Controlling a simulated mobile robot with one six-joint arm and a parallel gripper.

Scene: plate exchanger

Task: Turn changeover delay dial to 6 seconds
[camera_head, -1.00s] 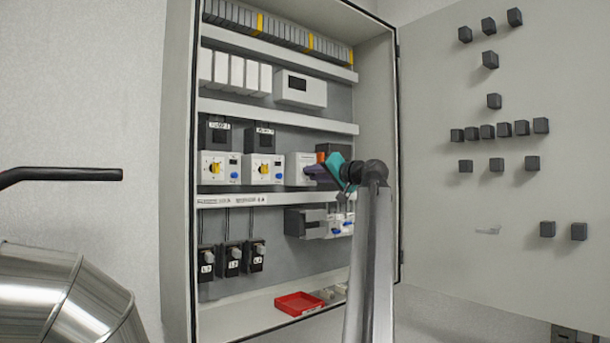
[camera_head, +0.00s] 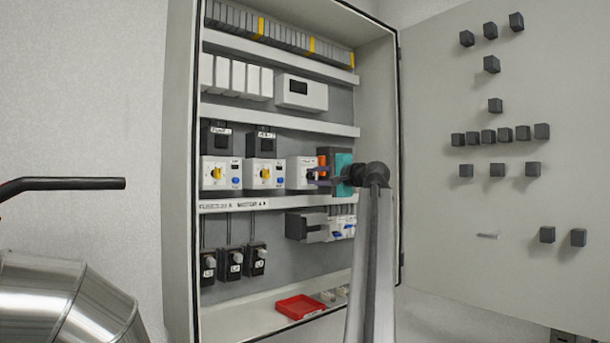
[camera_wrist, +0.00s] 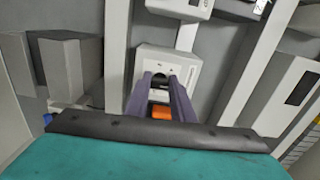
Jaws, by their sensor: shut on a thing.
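The changeover timer is a white module (camera_head: 297,173) on the middle row of the open cabinet, right of two modules with yellow knobs. Its face (camera_wrist: 184,72) shows ahead of my gripper in the wrist view. My gripper (camera_head: 318,183) has a teal body and purple fingers, which reach to the module's front from the right. In the wrist view the fingertips (camera_wrist: 161,78) close around a small dark dial on that face. The dial is mostly hidden, and its pointer and scale cannot be read. An orange part (camera_wrist: 160,112) shows between the fingers.
Two white modules with yellow knobs (camera_head: 216,173) (camera_head: 264,173) stand to the left. A red tray (camera_head: 299,307) lies on the cabinet floor. The open door (camera_head: 460,220) with black blocks is to the right.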

